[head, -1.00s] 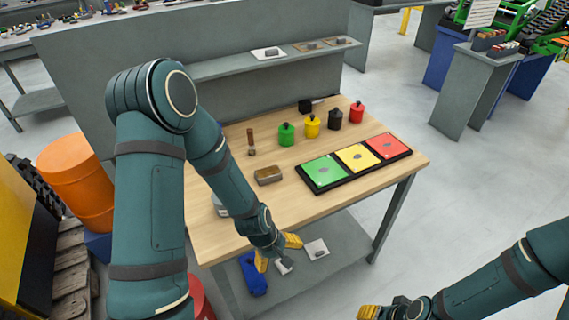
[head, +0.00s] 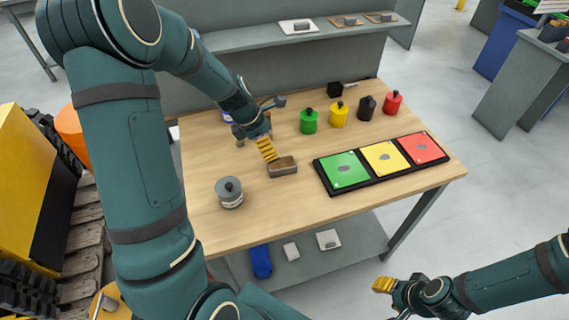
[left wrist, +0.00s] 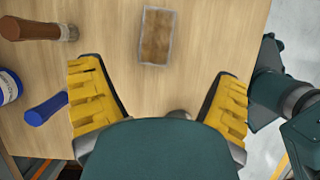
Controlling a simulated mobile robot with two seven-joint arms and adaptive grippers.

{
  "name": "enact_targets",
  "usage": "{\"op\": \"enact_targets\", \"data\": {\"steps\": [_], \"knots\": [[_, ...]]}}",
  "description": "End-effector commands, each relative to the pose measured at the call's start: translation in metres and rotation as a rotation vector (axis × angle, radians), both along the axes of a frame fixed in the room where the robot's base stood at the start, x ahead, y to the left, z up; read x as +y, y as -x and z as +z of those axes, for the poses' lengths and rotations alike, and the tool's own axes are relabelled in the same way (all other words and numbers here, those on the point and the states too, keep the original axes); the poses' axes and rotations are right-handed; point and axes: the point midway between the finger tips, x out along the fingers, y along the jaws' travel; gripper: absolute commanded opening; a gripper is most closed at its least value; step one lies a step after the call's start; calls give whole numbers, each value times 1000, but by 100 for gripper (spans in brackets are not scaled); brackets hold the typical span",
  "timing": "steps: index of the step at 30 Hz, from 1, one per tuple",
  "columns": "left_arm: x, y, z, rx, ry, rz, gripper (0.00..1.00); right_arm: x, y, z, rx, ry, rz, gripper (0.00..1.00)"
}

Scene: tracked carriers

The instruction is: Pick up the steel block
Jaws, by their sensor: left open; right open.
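The steel block (head: 282,170), grey-sided with a rusty brown top, lies on the wooden table left of the coloured panels. In the left wrist view the block (left wrist: 157,36) lies ahead of the open fingers, roughly midway between them and apart from both. My left gripper (head: 266,150) is open and empty, just behind and left of the block in the head view. Its two yellow fingers (left wrist: 158,76) show in the left wrist view. My right gripper (head: 386,285) is open, low in the head view, off the table's front side.
Several coloured canisters stand behind. Brown-handled (left wrist: 35,29) and blue-handled (left wrist: 46,109) tools lie left in the wrist view.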

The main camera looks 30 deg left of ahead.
Motion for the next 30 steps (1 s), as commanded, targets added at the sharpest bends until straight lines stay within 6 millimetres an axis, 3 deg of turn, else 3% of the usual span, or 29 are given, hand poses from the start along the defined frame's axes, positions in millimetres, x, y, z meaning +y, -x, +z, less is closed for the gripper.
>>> {"op": "enact_targets", "data": {"steps": [1, 6, 17, 25, 30], "knots": [[-3, -2, -13, 4, 2, -1, 89, 0, 1, -5, 2, 0, 2, 47], [-11, -11, -41, 2, 1, -1, 89, 1, 4, -13, 8, -2, 6, 47], [-16, -18, -63, 0, -1, -1, 89, 1, 6, -18, 13, -3, 10, 47], [-21, -29, -99, 1, 0, -4, 89, 1, 5, -31, 12, -3, 11, 47], [-24, -32, -106, -1, -1, -2, 89, 1, 5, -32, 10, -3, 10, 47]]}}
